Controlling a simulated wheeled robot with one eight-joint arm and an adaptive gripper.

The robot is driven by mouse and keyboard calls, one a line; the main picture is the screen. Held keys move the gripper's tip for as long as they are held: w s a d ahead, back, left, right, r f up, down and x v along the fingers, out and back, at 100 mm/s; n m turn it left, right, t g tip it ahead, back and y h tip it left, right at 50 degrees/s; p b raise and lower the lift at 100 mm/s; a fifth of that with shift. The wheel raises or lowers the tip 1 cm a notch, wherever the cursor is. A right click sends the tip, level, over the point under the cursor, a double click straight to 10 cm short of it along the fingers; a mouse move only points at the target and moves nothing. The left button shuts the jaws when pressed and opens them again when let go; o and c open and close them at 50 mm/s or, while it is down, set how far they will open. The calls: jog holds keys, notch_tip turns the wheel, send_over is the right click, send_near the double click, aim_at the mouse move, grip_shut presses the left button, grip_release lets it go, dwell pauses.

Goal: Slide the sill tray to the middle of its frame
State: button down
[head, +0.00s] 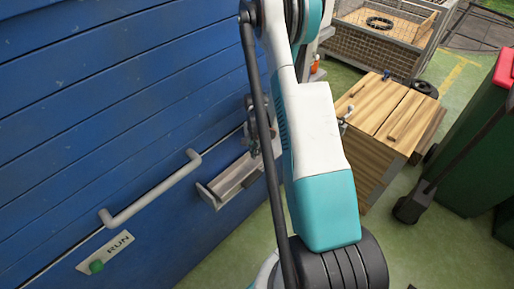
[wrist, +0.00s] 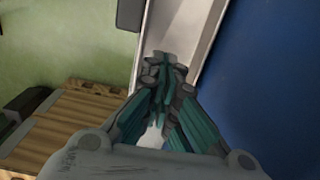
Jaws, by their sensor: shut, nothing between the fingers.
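The sill tray (head: 232,180) looks like a shallow grey trough against the blue wall, partly hidden by my arm in the head view. In the wrist view a pale trough with raised edges, which looks like the tray (wrist: 188,28), runs up from behind my fingers. My gripper (wrist: 165,68) is shut and empty, with its fingertips over or in the trough; I cannot tell whether they touch it. In the head view my gripper (head: 256,128) is small and partly behind my arm, close to the wall. I cannot make out the frame's ends.
A grey bar handle (head: 150,190) and a RUN plate (head: 118,243) with a green button (head: 96,267) are on the blue wall (head: 100,90). A wooden crate (head: 375,125) stands to the right, with a mesh cage (head: 385,35) behind and a green bin (head: 478,160) farther right.

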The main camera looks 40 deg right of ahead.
aim_at(256, 165)
notch_tip(256, 165, down, 4)
jog(key=shift+b, duration=0.6)
jog(key=d+b, duration=0.1)
jog(key=d, duration=0.2)
jog(key=shift+f, duration=0.1)
jog(key=shift+w+d, duration=0.15)
jog(key=shift+d, duration=0.3)
